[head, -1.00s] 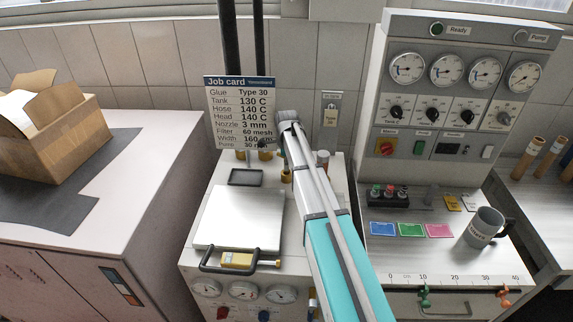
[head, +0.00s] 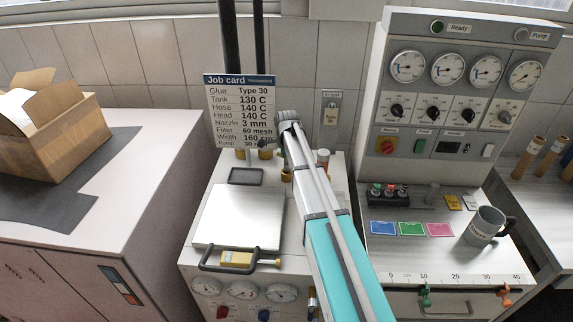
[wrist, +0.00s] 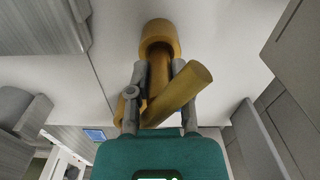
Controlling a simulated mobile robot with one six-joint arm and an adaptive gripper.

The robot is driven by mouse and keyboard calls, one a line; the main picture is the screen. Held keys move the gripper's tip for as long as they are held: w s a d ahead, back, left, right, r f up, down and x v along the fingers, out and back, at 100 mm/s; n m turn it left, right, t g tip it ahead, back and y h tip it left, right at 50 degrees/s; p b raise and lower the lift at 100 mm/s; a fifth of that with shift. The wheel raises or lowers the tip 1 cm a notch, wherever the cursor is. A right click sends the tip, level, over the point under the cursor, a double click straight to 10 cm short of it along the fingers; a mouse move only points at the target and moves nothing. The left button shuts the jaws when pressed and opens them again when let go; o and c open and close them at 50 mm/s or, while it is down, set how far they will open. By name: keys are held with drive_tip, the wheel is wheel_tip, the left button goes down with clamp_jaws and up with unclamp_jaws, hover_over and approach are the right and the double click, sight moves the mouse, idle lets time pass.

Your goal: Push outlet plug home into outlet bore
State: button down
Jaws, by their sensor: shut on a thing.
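In the wrist view, my gripper (wrist: 160,70) has its two grey fingers on either side of a brass outlet plug (wrist: 158,78). The plug has a straight stem and a thick bar slanting across it between the fingers. The far end of the stem meets a round brass collar (wrist: 160,36) on the pale machine face, which looks like the outlet bore. I cannot tell how deep the stem sits in it. In the head view my arm covers the gripper and plug.
The pale machine has a flat lid (head: 238,217) with a black handle and yellow tag, and gauges below. A job card (head: 240,112) stands behind it. A gauge panel (head: 450,90) and grey mug (head: 484,226) are at right, a cardboard box (head: 60,130) at left.

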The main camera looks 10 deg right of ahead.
drive_tip(key=shift+f+b, duration=0.8)
drive_tip(key=shift+f, duration=0.05)
drive_tip(key=shift+c, duration=2.3)
unclamp_jaws()
drive_tip(key=shift+r, duration=0.2)
drive_tip(key=shift+r+p, duration=0.95)
drive_tip(key=shift+p, duration=0.25)
drive_tip(key=shift+f+b, duration=1.2)
drive_tip(key=shift+b, duration=0.05)
wheel_tip(320, 180, up, 9)
drive_tip(key=p, duration=0.8)
drive_tip(key=shift+f+p, duration=0.15)
drive_tip(key=shift+p, duration=0.25)
